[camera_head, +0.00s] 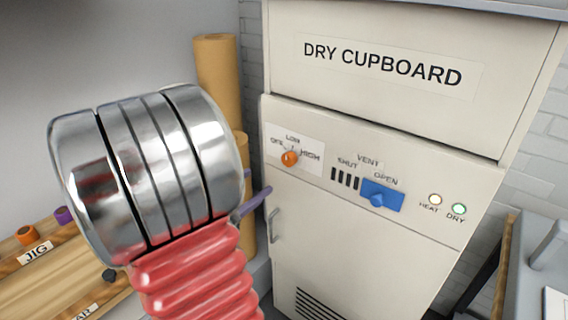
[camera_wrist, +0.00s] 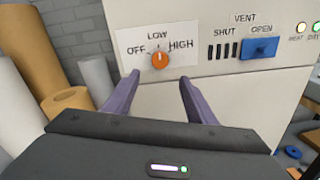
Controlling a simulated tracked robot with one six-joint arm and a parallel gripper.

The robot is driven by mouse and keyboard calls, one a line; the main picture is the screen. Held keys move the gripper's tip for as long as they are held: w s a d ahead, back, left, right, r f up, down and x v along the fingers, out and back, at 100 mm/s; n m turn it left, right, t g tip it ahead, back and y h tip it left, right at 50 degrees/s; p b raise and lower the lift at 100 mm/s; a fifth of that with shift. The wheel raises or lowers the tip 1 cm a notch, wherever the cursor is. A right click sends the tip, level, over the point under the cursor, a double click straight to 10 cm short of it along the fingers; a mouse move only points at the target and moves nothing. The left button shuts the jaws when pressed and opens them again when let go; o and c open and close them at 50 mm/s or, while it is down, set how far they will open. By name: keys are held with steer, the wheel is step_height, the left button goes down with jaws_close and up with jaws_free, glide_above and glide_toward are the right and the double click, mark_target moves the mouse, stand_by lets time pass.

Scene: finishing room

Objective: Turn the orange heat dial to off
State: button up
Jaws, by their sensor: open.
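The orange heat dial (camera_head: 290,158) sits on a white plate on the front of the dry cupboard (camera_head: 375,165), below the marks OFF, LOW and HIGH. In the wrist view the dial (camera_wrist: 160,61) is just above the gap between my fingertips. Its pointer seems to be up towards LOW, but the mark is too small to be sure. My gripper (camera_wrist: 159,77) is open and empty, with its two purple fingers spread, apart from the dial. In the head view my arm hides part of the gripper, and a purple finger shows left of the cupboard front.
A blue vent slider (camera_head: 382,196) at OPEN is right of the dial. Heat (camera_head: 435,199) and dry (camera_head: 459,209) lamps are further right. A cupboard handle (camera_head: 273,226) is below the dial. Brown rolls (camera_head: 216,62) stand left; a wooden rack (camera_head: 60,268) is lower left.

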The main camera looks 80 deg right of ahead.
mark_target(286, 162)
steer(key=shift+x, duration=6.4)
steer(key=shift+f, duration=0.1)
steer(key=c, duration=1)
